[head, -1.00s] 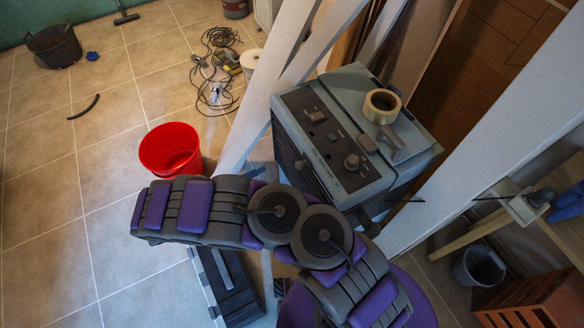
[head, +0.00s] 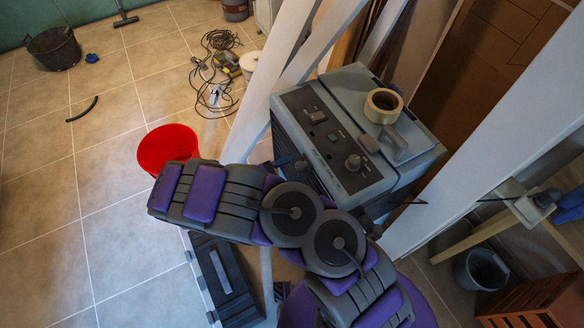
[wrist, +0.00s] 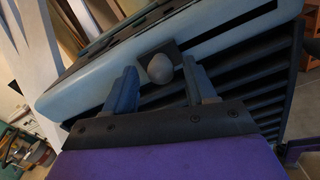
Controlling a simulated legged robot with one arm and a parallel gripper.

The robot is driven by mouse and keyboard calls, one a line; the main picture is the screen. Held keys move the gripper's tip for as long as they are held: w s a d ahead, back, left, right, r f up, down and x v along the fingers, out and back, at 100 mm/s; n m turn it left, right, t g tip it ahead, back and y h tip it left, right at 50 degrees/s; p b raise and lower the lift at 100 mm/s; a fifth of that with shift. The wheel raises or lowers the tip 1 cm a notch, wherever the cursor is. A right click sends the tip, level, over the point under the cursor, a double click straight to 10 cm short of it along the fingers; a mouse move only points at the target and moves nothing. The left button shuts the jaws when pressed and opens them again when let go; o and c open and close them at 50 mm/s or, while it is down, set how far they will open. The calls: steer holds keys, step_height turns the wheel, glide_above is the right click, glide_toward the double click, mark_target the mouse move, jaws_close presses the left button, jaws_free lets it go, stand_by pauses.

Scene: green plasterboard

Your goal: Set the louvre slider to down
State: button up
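The grey-blue machine (head: 345,75) stands against the leaning white boards, with a dark control panel on top. The wrist view shows its pale blue edge and dark louvre slats (wrist: 250,75). A round grey knob on a small dark plate, apparently the louvre slider (wrist: 160,69), sits at this edge. My gripper (wrist: 161,82) is open, with one finger on each side of the knob and visible gaps to both. I cannot tell the slider's setting. In the head view my arm hides part of the machine's front, and the gripper cannot be made out there.
A tape roll (head: 383,105) lies on the machine's top. A red bucket (head: 168,147) and a dark toolbox (head: 225,278) stand on the tiled floor to the left. Cables (head: 215,65) lie further back. A wooden bench (head: 490,222) is at the right. The left floor is mostly clear.

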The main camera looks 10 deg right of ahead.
mark_target(315, 173)
steer(key=shift+d, duration=0.3)
steer(key=c, duration=0.5)
steer(key=shift+a, duration=0.1)
jaws_close()
steer(key=shift+s, duration=0.1)
steer(key=s, duration=0.1)
steer(key=s+d+p, duration=0.1)
steer(key=s, duration=0.1)
steer(key=shift+d+r+p, duration=0.1)
steer(key=shift+d+p, duration=0.1)
steer(key=shift+p, duration=0.1)
steer(key=shift+s, duration=0.25)
steer(key=shift+o, duration=0.3)
jaws_free()
steer(key=o, duration=0.5)
steer(key=shift+a, duration=0.25)
